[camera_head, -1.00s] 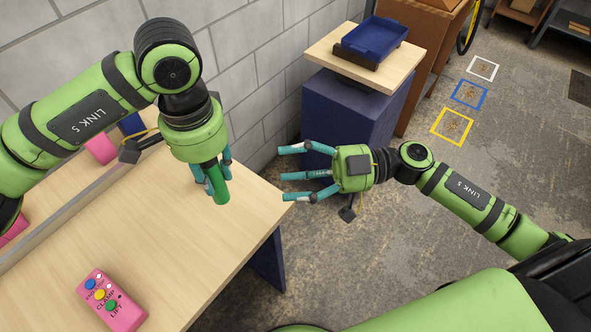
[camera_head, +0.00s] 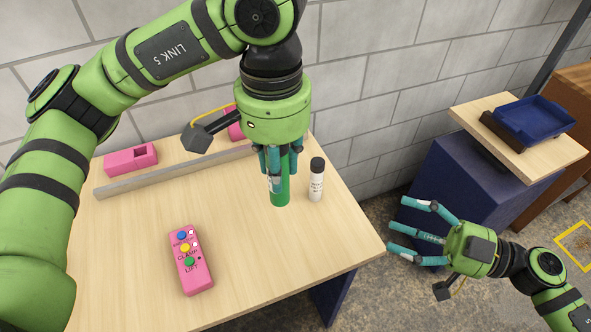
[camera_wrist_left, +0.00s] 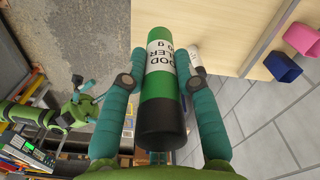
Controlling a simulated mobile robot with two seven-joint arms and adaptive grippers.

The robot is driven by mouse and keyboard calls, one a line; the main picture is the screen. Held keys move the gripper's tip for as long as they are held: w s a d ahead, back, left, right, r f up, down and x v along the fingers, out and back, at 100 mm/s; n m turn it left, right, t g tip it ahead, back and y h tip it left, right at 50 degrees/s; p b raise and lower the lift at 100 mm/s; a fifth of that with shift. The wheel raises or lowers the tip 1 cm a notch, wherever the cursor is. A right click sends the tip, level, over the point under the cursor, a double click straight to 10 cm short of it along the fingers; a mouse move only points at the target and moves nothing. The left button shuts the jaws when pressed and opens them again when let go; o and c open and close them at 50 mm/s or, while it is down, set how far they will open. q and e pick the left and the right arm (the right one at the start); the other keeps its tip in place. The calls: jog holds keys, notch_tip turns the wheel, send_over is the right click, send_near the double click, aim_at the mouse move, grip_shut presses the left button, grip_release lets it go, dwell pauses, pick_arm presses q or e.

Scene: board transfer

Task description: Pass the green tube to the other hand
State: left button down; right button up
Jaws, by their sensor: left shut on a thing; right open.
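The green tube (camera_head: 280,196) hangs upright below my left gripper (camera_head: 277,172), over the table (camera_head: 325,245). My left gripper is shut on it, its teal fingers around the upper part. In the left wrist view the tube (camera_wrist_left: 166,88) has a white label and a black end, with a finger on each side. I cannot tell whether its lower end touches the table. My right gripper (camera_head: 412,232) is open and empty, off the table's right edge, its fingers pointing left. It is well apart from the tube.
A white bottle with a black cap (camera_head: 316,182) stands just right of the tube. A pink button box (camera_head: 190,262) lies nearer me. A grey rail (camera_head: 165,173) and pink holder (camera_head: 120,163) are behind. A blue tray (camera_head: 535,120) sits on the right stand.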

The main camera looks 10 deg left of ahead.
pick_arm(q)
jog(key=w+d+n, duration=0.4)
jog(key=w+d, duration=0.1)
jog(key=d, duration=0.4)
jog(key=shift+w+d+n, duration=0.15)
jog(key=shift+w+n, duration=0.05)
jog(key=shift+n, duration=0.2)
jog(key=shift+r, duration=0.1)
